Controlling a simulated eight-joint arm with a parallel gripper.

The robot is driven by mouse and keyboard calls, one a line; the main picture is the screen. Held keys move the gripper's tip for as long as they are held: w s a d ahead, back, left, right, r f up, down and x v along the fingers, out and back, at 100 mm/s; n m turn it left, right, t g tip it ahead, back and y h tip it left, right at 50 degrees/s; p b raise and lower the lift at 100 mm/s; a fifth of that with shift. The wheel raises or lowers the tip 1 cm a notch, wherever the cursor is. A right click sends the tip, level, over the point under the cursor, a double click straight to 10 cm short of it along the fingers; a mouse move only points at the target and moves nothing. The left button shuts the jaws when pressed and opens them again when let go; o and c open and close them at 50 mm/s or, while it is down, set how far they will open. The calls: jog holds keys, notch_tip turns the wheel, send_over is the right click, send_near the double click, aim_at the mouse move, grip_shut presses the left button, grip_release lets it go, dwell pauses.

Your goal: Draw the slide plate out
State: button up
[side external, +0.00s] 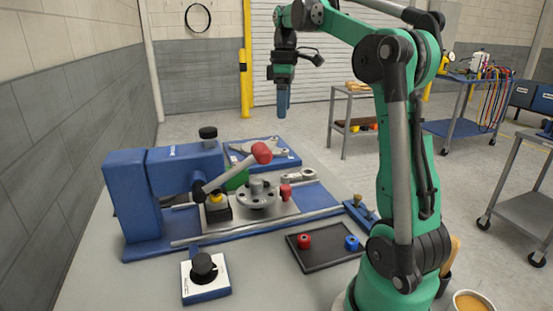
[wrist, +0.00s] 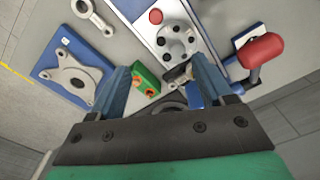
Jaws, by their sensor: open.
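The slide plate (side external: 275,218) is a flat grey plate lying between the rails of the blue fixture (side external: 135,250). It carries a grey round flange with holes (side external: 258,197) and a small red knob (side external: 286,191) near its right end. The plate (wrist: 160,37) also shows at the top of the wrist view, with the red knob (wrist: 155,16) on it. My gripper (side external: 283,112) hangs high above the far side of the bench, fingers down, clear of the plate. In the wrist view my gripper (wrist: 162,78) is open, with nothing held between its fingers.
A lever with a red ball (side external: 262,152) leans over the plate from the blue press head. A green block (side external: 237,179), a link rod (side external: 299,176) and a blue board with a bracket (side external: 285,158) lie behind. A dark tray (side external: 340,262) and knob box (side external: 208,294) stand in front.

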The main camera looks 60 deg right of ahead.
send_over(286, 187)
notch_tip(286, 187, down, 15)
jog(key=shift+w+d+f, duration=0.1)
jog(key=shift+d+f, duration=0.05)
jog(key=shift+f, duration=2.75)
grip_shut()
